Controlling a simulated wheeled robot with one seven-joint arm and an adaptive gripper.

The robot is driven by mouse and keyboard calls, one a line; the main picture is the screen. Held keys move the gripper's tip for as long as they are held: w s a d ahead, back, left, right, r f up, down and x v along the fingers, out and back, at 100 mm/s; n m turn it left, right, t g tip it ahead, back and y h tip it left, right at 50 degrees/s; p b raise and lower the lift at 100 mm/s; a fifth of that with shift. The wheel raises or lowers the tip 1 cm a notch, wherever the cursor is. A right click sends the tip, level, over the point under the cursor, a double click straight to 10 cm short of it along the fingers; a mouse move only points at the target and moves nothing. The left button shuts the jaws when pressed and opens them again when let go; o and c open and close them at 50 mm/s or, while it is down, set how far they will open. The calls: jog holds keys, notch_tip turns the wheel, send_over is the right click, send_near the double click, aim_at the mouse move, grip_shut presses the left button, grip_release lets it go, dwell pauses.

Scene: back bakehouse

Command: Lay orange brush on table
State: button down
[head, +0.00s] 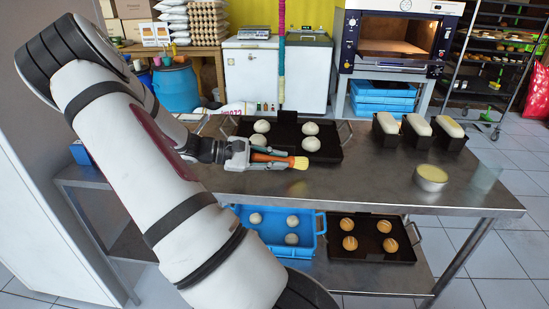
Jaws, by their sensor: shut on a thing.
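The orange brush (275,158) has an orange handle and pale yellow bristles that point right. My gripper (262,160) is shut on its handle, and the fingers hide part of it. The brush is roughly level, over the left-middle part of the steel table (350,188), in front of the black tray. I cannot tell whether it touches the tabletop or is a little above it.
A black tray (325,153) with several dough balls lies just behind the brush. Several loaf tins (420,142) stand at the back right. A tub of yellow contents (430,178) and a clear glass (484,180) stand at the right. The front middle of the table is clear.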

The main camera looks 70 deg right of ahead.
jog(key=shift+f+b, duration=0.4)
jog(key=shift+f, duration=0.3)
jog(key=c, duration=1.4)
grip_release()
jog(key=shift+c, duration=0.2)
jog(key=shift+w, duration=0.1)
jog(key=v, duration=1.2)
